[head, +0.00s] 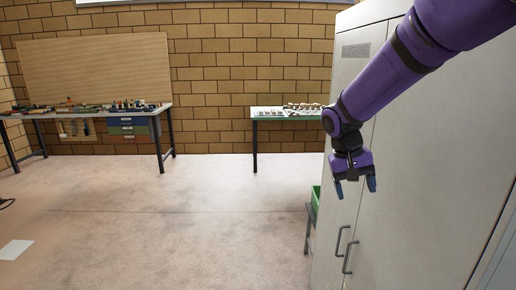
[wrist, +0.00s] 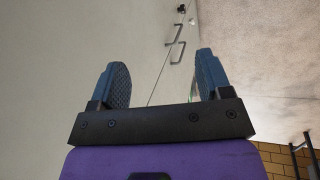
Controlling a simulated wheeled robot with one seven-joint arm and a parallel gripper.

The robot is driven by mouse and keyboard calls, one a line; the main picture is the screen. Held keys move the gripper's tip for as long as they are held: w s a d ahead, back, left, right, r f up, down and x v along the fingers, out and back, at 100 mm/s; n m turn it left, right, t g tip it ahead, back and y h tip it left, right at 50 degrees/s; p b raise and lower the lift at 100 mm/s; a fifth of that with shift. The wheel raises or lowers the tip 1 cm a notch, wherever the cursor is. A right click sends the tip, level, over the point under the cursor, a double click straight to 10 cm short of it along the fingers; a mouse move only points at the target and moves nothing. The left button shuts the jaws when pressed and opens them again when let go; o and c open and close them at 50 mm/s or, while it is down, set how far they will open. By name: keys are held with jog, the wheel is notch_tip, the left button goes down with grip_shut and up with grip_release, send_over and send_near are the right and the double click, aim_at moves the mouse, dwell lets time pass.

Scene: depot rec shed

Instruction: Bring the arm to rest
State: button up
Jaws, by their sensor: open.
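My gripper (head: 356,188) hangs at the end of my purple arm, in front of the pale cabinet, at the right of the head view. Its blue fingers point down and stand apart, with nothing between them. In the wrist view my gripper (wrist: 160,85) also shows open and empty. Beyond the fingers are the cabinet door (wrist: 70,50) and its two handles (wrist: 175,45).
The tall grey cabinet (head: 430,170) with two handles fills the right side. A green bin (head: 315,200) is partly hidden beside the cabinet. The middle floor is clear.

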jog(key=s+d+r+t+y, duration=0.25)
jog(key=s+d+r, duration=0.25)
jog(key=s+r, duration=0.6)
jog(key=s+d+n+t, duration=0.1)
jog(key=s+t, duration=0.2)
jog(key=s, duration=1.2)
jog(key=shift+s+d+r+t+y, duration=0.2)
jog(key=shift+s+r+t+y, duration=0.15)
jog(key=shift+r, duration=0.05)
